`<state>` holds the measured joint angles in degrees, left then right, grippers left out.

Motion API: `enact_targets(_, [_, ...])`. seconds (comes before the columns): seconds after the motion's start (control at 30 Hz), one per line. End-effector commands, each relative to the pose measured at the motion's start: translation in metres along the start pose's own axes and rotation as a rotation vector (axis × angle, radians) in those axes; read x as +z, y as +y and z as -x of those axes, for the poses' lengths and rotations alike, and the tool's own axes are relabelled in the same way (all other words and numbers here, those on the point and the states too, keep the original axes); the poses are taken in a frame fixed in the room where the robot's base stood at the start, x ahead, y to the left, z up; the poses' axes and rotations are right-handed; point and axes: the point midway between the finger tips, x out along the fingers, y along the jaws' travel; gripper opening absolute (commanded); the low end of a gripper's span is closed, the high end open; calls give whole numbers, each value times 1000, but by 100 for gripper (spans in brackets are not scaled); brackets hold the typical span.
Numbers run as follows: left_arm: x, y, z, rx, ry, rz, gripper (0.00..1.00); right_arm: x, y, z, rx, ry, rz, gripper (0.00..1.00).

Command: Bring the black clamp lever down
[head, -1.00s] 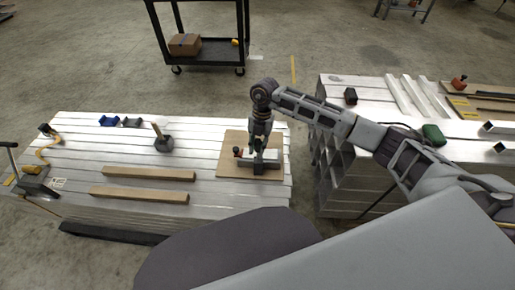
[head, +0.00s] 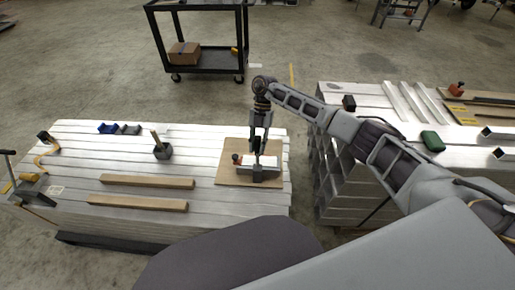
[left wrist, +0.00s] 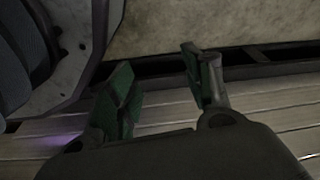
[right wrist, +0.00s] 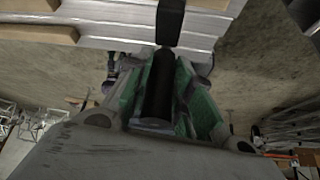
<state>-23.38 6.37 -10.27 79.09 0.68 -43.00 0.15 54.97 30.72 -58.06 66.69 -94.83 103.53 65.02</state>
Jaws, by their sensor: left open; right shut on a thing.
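The clamp (head: 262,172) stands on a square tan board (head: 225,181) at the right end of the near aluminium trailer bed. Its black lever (head: 257,144) sticks up between my right gripper's fingers. My right gripper (head: 258,147) reaches down from above and is shut on the lever. In the right wrist view the black lever (right wrist: 158,88) runs between the green finger pads (right wrist: 160,95); the clamp body is largely hidden there. My left gripper (left wrist: 160,85) is open and empty, with slats and floor behind it. It is not in the head view.
Two wooden bars (head: 147,182) and a mallet (head: 161,148) lie left of the board. Small blue and grey parts (head: 108,128) sit at the back left. Another aluminium stack (head: 345,150) stands to the right, across a narrow gap. A black cart (head: 200,70) stands behind.

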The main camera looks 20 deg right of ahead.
Motion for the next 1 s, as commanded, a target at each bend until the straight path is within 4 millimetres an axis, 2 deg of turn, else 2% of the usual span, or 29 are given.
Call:
enact_targets(0.2, [0, 6, 8, 9, -17, 0, 50, 6, 2, 3, -7, 43, -5, 0])
enact_targets(0.5, [-13, 8, 18, 11, -7, -1, 50, 9, 2, 4, -12, 71, -7, 0])
enact_targets(0.9, [-11, 8, 18, 11, -14, -1, 50, 9, 2, 4, -12, 72, -7, 0])
enact_targets(0.93, [-10, 8, 17, 11, -14, -1, 50, 9, 2, 4, -12, 72, -7, 26])
enact_targets(1.0, [-10, 8, 17, 11, -14, -1, 50, 9, 2, 4, -12, 73, -7, 35])
